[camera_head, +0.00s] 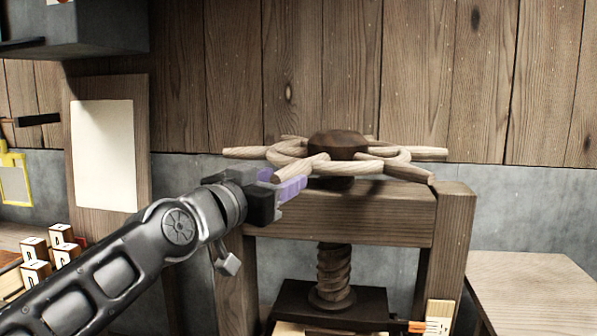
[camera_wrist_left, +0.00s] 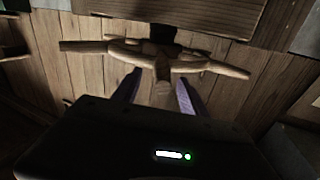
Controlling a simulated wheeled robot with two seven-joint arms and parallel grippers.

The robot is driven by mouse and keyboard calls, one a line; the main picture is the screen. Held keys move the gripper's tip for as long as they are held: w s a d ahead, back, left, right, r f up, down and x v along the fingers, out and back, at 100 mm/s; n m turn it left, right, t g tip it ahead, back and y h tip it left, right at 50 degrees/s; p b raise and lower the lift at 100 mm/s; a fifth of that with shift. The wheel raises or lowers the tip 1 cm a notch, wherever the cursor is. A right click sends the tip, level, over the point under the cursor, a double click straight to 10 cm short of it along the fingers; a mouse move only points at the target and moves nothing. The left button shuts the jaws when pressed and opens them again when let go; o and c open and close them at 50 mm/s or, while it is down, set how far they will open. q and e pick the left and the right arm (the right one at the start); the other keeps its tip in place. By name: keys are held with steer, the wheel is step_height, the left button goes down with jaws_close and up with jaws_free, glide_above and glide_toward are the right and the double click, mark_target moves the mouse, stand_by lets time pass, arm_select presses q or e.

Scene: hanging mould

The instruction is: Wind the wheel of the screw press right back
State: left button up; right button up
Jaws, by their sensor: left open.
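The wooden wheel (camera_head: 400,153) of the screw press lies level on top, with a dark hub (camera_head: 338,144) and several pale spokes. Below are the press's crossbeam (camera_head: 345,218), wooden screw (camera_head: 333,268) and dark pressing plate (camera_head: 350,303). My left gripper (camera_head: 287,183) is open at the wheel's near left side, by the end of a spoke. In the left wrist view a spoke (camera_wrist_left: 162,92) points between the two purple fingers of my left gripper (camera_wrist_left: 157,90); I cannot tell whether they touch it. My right gripper is not in view.
Several small lettered blocks (camera_head: 36,250) stand at the left. A pale sheet (camera_head: 104,155) hangs on a board behind them. A grey shelf (camera_head: 105,35) is at upper left. A wooden table (camera_head: 535,285) at the right looks clear. The plank wall (camera_head: 420,70) is behind the wheel.

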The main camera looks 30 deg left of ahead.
mark_target(298, 173)
arm_select(q)
steer(key=w+p, duration=0.1)
steer(key=w, duration=0.6)
steer(key=shift+a, duration=0.1)
steer(key=shift+c, duration=0.2)
jaws_close()
steer(key=shift+f, duration=0.1)
stand_by(0.9)
